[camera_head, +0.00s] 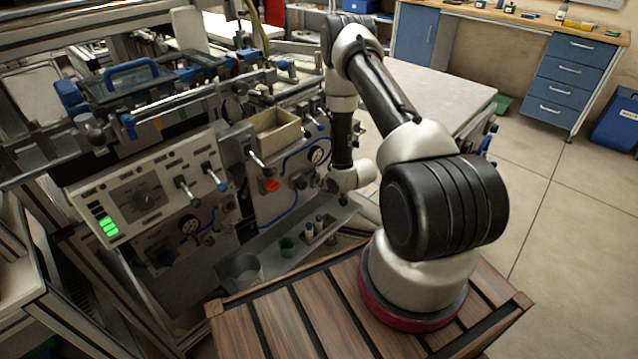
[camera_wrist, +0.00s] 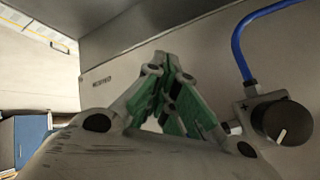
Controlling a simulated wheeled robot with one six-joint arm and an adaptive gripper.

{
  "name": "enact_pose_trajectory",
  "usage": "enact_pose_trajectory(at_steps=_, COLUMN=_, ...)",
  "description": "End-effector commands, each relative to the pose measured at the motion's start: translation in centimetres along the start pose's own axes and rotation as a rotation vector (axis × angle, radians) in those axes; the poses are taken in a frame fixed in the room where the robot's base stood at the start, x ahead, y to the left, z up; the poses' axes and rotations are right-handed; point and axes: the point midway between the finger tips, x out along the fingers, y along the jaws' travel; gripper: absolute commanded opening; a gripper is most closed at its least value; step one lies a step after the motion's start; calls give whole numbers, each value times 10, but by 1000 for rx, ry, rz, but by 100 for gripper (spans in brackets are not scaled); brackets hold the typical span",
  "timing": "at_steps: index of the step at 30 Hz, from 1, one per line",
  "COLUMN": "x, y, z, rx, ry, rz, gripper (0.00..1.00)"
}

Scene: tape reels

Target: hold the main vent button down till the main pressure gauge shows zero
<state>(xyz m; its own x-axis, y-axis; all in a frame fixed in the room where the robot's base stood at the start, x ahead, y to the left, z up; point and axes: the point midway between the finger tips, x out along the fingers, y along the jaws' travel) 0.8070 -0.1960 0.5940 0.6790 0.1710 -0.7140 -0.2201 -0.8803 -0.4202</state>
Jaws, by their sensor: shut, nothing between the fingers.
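In the wrist view my gripper (camera_wrist: 163,62) is shut, with nothing between its green-padded fingers. Its tips are in front of a grey panel (camera_wrist: 215,80); I cannot tell whether they touch it. No vent button can be made out; the fingers hide part of the panel. In the head view a round white-faced gauge (camera_head: 316,155) is on the machine front, left of my wrist. A second, dark-rimmed gauge (camera_head: 188,224) is lower left. Which is the main one, and their needle readings, are too small to tell. An orange-red knob (camera_head: 270,185) is between them.
A black knob with a white mark (camera_wrist: 285,122) and a blue hose (camera_wrist: 238,50) are close to the right of my fingers. A small label (camera_wrist: 101,80) is on the panel. A shelf (camera_head: 262,262) with small cups runs below the machine front. Open floor (camera_head: 560,215) lies to the right.

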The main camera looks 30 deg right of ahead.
Motion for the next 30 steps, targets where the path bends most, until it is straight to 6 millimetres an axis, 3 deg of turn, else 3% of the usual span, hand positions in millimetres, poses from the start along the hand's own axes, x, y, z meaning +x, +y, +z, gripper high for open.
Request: enact_pose_trajectory(at_steps=30, x=-16, y=12, z=12, rx=1, ry=-1, rz=1, gripper=0)
